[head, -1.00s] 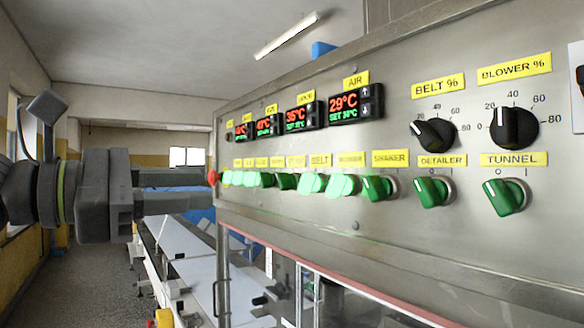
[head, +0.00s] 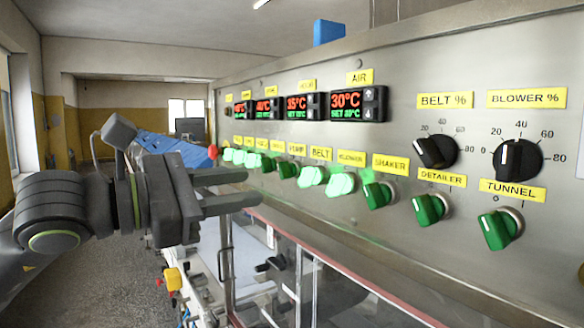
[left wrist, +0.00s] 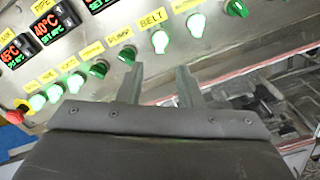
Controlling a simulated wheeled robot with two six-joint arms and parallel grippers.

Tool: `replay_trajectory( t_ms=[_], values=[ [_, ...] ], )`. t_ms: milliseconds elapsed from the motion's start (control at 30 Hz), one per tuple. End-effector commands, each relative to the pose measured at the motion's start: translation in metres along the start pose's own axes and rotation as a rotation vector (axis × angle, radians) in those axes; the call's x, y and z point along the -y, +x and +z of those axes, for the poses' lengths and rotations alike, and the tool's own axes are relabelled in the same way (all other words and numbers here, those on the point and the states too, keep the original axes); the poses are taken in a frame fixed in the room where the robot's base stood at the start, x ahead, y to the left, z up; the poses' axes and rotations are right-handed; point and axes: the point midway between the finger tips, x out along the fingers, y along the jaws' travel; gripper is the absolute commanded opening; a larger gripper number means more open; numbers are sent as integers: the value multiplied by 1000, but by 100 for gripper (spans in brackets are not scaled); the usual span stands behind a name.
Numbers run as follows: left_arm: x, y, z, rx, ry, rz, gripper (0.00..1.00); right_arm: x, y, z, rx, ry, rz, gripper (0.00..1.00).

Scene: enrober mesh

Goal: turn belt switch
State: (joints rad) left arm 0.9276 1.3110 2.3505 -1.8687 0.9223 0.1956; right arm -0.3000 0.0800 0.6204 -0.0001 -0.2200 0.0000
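The belt switch (head: 312,176) is a green knob, lit bright, below the yellow BELT label (head: 320,154) on the steel panel. In the left wrist view the lit belt switch (left wrist: 160,41) lies just beyond the gap between my fingertips. My left gripper (head: 253,187) is open and empty, with its two fingers pointing along the panel from the left. In the left wrist view both fingers (left wrist: 160,68) are apart, with nothing between them. They do not appear to touch the switch. My right gripper is out of view.
Close neighbours are a dark green switch (head: 288,171) on the left and a lit one (head: 341,185) on the right. A red button (head: 213,152) sits at the panel's far end. Dials (head: 436,151) and displays (head: 358,104) are above. A glazed frame lies below.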

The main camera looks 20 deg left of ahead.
Motion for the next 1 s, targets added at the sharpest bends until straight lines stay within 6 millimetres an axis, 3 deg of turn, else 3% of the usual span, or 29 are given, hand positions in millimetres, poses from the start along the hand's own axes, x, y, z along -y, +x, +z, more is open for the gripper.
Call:
replay_trajectory(
  t_ms=[1000],
  values=[
    [-1,73,3,3,-4,-1,33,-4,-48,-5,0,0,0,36]
  ],
)
